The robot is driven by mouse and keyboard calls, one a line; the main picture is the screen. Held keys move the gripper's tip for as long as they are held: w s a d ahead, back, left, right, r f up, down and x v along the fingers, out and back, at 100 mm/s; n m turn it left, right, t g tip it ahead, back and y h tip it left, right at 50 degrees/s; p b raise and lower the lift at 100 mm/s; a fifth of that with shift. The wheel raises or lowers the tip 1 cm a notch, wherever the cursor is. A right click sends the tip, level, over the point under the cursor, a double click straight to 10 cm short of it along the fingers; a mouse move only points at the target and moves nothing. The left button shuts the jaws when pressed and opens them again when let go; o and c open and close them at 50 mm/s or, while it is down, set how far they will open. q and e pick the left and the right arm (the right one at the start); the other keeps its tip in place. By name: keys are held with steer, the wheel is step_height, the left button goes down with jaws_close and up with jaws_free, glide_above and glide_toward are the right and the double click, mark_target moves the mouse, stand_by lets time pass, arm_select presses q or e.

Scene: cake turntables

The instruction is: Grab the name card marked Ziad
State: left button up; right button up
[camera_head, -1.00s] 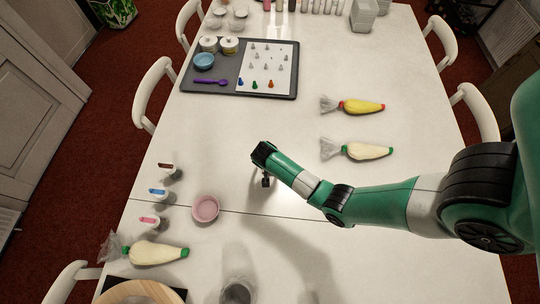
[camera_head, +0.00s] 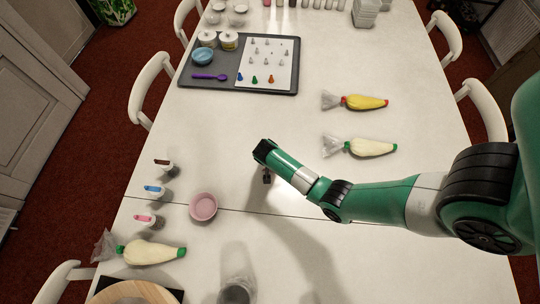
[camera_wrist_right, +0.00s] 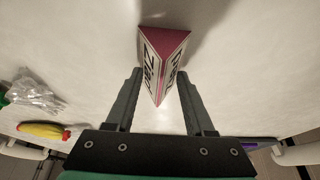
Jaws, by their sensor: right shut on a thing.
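My right gripper (camera_wrist_right: 157,100) has its two dark fingers on either side of a magenta-topped folded name card (camera_wrist_right: 167,42) and is shut on it. The card shows a triangular end, with dark lettering on two white sides. The lettering looks like it includes a Z and an I, but I cannot read the whole name. In the head view my right gripper (camera_head: 267,176) hangs over the middle of the table, and the card is hidden or too small to make out there. My left gripper is not in view.
Brown (camera_head: 163,163), blue (camera_head: 153,190) and pink (camera_head: 144,220) card-like pieces stand at left, near a pink bowl (camera_head: 203,207). Piping bags lie right (camera_head: 359,147) and front left (camera_head: 152,252). A grey tray (camera_head: 190,80) lies behind. Bare table surrounds the gripper.

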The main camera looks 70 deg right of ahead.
jaws_close()
steer(key=shift+r, duration=0.1)
